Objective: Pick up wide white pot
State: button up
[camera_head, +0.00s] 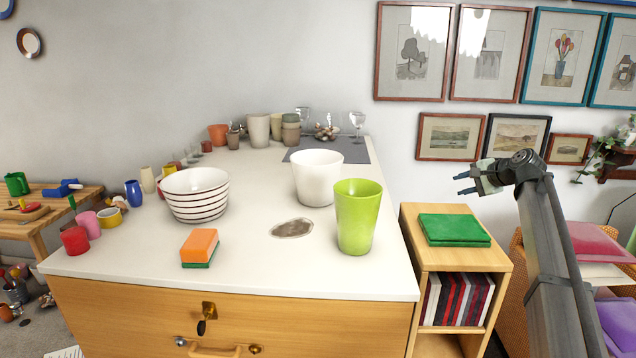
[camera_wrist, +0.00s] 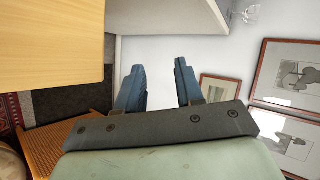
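The wide white pot (camera_head: 317,178) stands upright on the white top of the cabinet in the head view, right of the middle of the counter. A tall green cup (camera_head: 357,218) stands close in front of it and to its right, overlapping its lower right edge. My gripper (camera_head: 464,184) is at the right, in the air above the small wooden shelf and well apart from the pot. In the wrist view my gripper (camera_wrist: 161,82) shows two blue fingers spread apart with nothing between them. The pot is not seen in the wrist view.
A striped bowl (camera_head: 195,194), an orange and green sponge (camera_head: 200,247) and a flat grey-brown patch (camera_head: 292,228) are on the counter (camera_head: 270,270). Several cups and glasses stand behind. A wooden shelf (camera_head: 455,258) bears a green folded cloth (camera_head: 454,229). Framed pictures hang on the wall.

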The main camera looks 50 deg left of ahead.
jog(key=s+a+r+m+g+h, duration=0.1)
jog(key=s+a+r+m+h, duration=0.1)
jog(key=s+a+r, duration=0.2)
jog(key=s+a+r+m+g+h, duration=0.1)
jog(key=s+a+r, duration=0.3)
jog(key=s+a, duration=0.6)
jog(key=s+a+r+m+g+h, duration=0.1)
jog(key=s+a+r+m+h, duration=0.1)
jog(key=s+a, duration=0.5)
jog(key=shift+s+a+r+m+h, duration=0.2)
jog(key=shift+s+r, duration=0.1)
jog(key=shift+s, duration=0.7)
jog(key=shift+s+a+r+m+h, duration=0.1)
jog(key=shift+s+r+m, duration=0.15)
jog(key=shift+s, duration=0.75)
jog(key=shift+s+a+r+m+h, duration=0.15)
jog(key=shift+s+r, duration=0.2)
jog(key=shift+s, duration=0.65)
jog(key=m+h, duration=0.2)
jog(key=m, duration=0.1)
send_near(309, 182)
jog(key=x, duration=0.9)
jog(key=shift+a+f, duration=0.1)
jog(key=shift+a, duration=0.15)
grip_shut()
